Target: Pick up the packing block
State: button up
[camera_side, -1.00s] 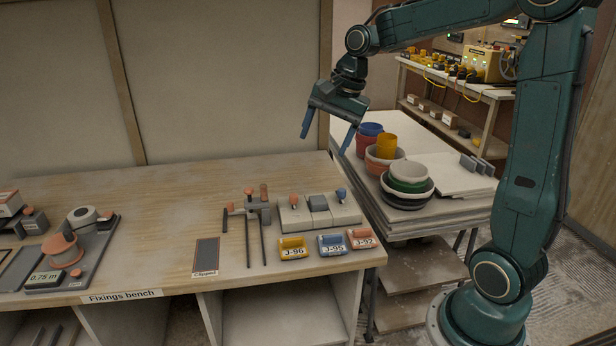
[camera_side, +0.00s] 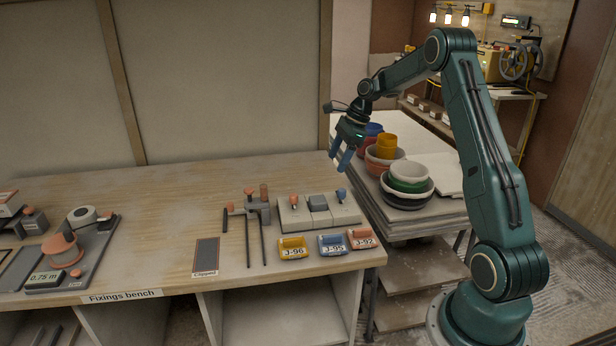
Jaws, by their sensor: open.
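No thing in view carries a packing block label. A small grey block (camera_side: 318,203) sits on a pale stepped holder (camera_side: 343,215) on the bench, between an orange-topped and a blue-topped piece, and I cannot tell whether it is the packing block. My gripper (camera_side: 338,164) is open, with blue fingers pointing down, above and behind the holder's right end. It is apart from the grey block, and I see nothing between its fingers.
A clamp (camera_side: 250,212) with two long bars lies left of the holder. Yellow, blue and pink tagged pieces (camera_side: 331,244) line the bench's front edge. Stacked bowls and pots (camera_side: 408,178) stand on boards at the right. The middle of the bench (camera_side: 165,210) is clear.

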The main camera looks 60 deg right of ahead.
jog(key=shift+d+f, duration=0.15)
send_over(319, 199)
jog(key=s+d, duration=0.2)
notch_tip(319, 199, down, 8)
jog(key=shift+w+a, duration=0.15)
jog(key=shift+f, duration=0.1)
jog(key=shift+x, duration=2.5)
jog(key=shift+a, duration=0.1)
jog(key=shift+c, duration=0.2)
jog(key=c, duration=1)
